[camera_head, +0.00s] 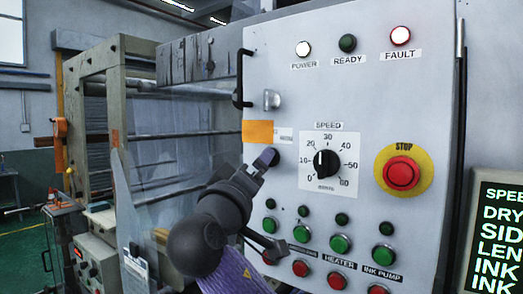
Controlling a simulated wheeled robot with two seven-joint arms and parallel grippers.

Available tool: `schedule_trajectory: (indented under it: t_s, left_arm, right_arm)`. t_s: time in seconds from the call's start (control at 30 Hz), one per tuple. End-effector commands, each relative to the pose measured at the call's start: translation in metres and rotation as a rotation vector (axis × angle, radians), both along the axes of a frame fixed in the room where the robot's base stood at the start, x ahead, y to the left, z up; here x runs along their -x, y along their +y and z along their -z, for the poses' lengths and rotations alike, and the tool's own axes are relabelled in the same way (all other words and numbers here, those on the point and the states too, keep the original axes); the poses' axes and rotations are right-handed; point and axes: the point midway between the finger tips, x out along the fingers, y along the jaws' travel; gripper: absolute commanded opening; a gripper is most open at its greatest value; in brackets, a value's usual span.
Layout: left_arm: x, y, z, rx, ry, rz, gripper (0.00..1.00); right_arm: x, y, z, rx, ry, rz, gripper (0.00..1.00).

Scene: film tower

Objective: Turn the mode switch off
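The control panel (350,80) is a light grey cabinet front with knobs, lamps and push buttons. Below a small white label (284,136), partly covered by an orange patch, is a small dark round knob (275,154), which looks like the mode switch. Its label and pointer position cannot be read. My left gripper (270,203) is in front of the panel's left part, its fingers spread apart and nothing seen between them. The upper fingertip overlaps the knob; whether it touches cannot be told. The lower finger is near the green buttons. My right gripper is not in view.
A dial labelled SPEED (326,164) and a red STOP button (402,173) on a yellow disc are to the right. Several green and red buttons line the panel below. A black handle (241,78) juts from its left edge. A display (497,235) stands at lower right.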

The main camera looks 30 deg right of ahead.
Motion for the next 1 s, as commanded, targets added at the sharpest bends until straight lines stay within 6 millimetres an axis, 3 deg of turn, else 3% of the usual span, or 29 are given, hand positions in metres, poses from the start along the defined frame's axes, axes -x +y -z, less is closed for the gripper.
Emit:
schedule_trajectory:
  t_s: [0.03, 0.23, 0.57, 1.0]
  left_arm:
    - [0.0, 0.001, -0.01, -0.001, 0.0, 0.0, 0.59]
    - [0.0, 0.001, -0.022, -0.002, 0.001, 0.002, 0.59]
    - [0.001, 0.003, -0.022, -0.005, 0.001, 0.004, 0.59]
    - [0.001, 0.003, -0.022, -0.005, 0.002, 0.004, 0.59]
  right_arm:
    - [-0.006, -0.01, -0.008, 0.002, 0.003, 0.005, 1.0]
    - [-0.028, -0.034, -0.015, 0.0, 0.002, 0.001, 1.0]
    - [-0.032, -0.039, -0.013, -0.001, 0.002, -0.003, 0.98]
    - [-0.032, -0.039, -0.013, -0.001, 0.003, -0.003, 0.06]
